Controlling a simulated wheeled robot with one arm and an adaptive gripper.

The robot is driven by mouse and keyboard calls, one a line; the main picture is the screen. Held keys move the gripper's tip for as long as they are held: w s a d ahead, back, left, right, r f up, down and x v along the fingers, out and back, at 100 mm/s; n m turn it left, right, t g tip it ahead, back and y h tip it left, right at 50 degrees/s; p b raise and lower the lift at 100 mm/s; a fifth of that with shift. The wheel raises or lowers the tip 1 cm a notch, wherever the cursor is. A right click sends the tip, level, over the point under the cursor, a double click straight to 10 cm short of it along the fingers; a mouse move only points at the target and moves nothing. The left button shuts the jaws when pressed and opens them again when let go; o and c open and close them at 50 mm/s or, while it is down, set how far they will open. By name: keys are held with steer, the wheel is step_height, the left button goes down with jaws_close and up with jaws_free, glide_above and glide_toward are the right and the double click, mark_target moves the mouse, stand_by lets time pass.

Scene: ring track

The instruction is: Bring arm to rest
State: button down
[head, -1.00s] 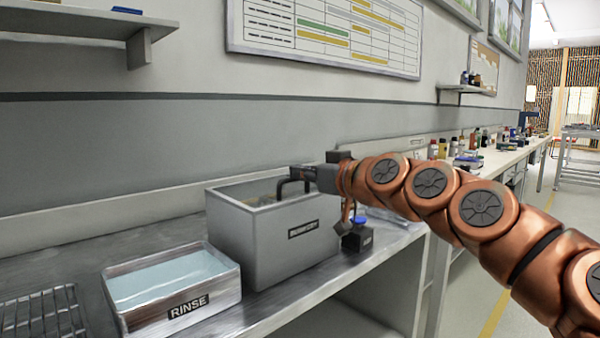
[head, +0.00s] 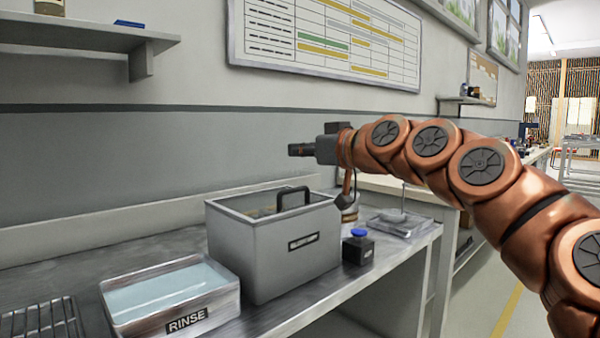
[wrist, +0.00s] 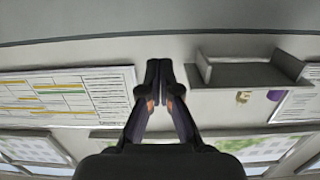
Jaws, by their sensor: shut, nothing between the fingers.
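My gripper (head: 297,150) is raised above the grey bin, level and pointing left in the head view. It is shut and empty; in the wrist view its fingers (wrist: 159,80) meet, with the wall and a shelf (wrist: 245,75) behind them. My copper-coloured arm reaches in from the right edge of the head view. The grey bin (head: 270,262) stands on the metal bench with a dark handle (head: 293,197) rising from it. The bin's label is too blurred to read.
A RINSE tray (head: 200,318) with pale liquid stands left of the bin, and a wire rack (head: 40,318) is at far left. A dark blue-capped bottle (head: 358,250) and a metal tray (head: 405,224) are to the right. A wall shelf (head: 90,38) juts out at upper left.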

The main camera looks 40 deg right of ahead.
steer(key=shift+s+d+r, duration=0.1)
steer(key=shift+d+r, duration=0.05)
steer(key=shift+r, duration=1.35)
steer(key=s+a+n+g+y+p, duration=0.2)
steer(key=a+g+p, duration=0.4)
steer(key=a+p, duration=1)
steer(key=s+a+f+g+h+p, duration=0.2)
steer(key=s+a+f+g+p, duration=0.3)
steer(key=s+a+p, duration=0.4)
steer(key=s+d+m+g+h+p, duration=0.1)
steer(key=s+d+g+p, duration=0.1)
steer(key=s+p, duration=0.6)
steer(key=s+d+f+m+g+h+p, duration=0.1)
steer(key=s+d+m+g+p, duration=0.1)
steer(key=s+g+p, duration=0.3)
steer(key=s+p, duration=0.4)
steer(key=s, duration=0.3)
steer(key=shift+d+f+m+g, duration=0.15)
steer(key=shift+f+m+g, duration=0.15)
